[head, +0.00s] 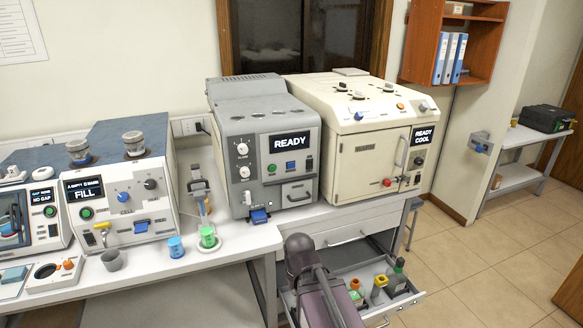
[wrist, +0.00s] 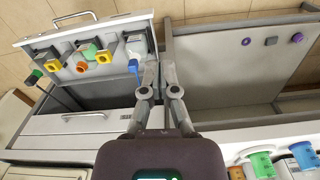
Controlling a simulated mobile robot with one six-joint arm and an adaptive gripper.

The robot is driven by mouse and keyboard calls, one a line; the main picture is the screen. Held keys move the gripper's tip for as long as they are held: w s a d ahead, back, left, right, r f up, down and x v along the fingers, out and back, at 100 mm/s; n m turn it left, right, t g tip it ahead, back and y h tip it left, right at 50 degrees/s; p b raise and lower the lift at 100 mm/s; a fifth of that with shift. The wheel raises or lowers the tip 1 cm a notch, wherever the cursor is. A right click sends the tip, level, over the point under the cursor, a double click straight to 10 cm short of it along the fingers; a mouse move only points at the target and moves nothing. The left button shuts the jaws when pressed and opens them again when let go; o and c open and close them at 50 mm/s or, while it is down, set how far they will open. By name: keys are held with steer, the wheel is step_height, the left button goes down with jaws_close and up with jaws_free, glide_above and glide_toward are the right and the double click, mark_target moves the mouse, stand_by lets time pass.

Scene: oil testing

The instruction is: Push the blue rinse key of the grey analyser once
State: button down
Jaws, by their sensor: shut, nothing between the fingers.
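The grey analyser (head: 262,150) stands on the bench in the head view, with a lit display reading READY. A small blue key (head: 290,166) is on its front panel below the display, to the right of a green key (head: 271,168). No label on the blue key is readable. My gripper (wrist: 158,66) is shut and empty in the wrist view, over the bench front beside an open drawer. It is well away from the analyser's panel. The analyser and its key do not show in the wrist view. My arm rises at the bottom of the head view.
The open drawer (head: 402,301) holds several bottles and coloured caps, also visible in the wrist view (wrist: 52,35). A cream oven-like unit (head: 345,160) stands right of the analyser.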

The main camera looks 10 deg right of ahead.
mark_target(291, 165)
stand_by(0.4)
steer(key=w+d+r+n+t+y+p, duration=0.1)
steer(key=w+d+r+n+t+p, duration=0.2)
steer(key=w+r, duration=0.3)
steer(key=w+d+r+n+t+y+p, duration=0.1)
steer(key=w+r+p, duration=0.5)
steer(key=w, duration=0.7)
steer(key=w+d+r+n+t+y+p, duration=0.1)
steer(key=w+d+r+n+t+p, duration=0.3)
steer(key=w+r, duration=0.3)
steer(key=shift+w+d+r+n+t+y, duration=0.35)
steer(key=shift+w+d, duration=0.5)
steer(key=shift+w, duration=0.3)
steer(key=shift+w+f, duration=0.15)
steer(key=shift+w+a, duration=0.25)
steer(key=shift+w, duration=1.85)
steer(key=shift+w+a, duration=0.2)
steer(key=shift+w, duration=1.9)
steer(key=shift+w, duration=0.1)
steer(key=shift+w, duration=0.3)
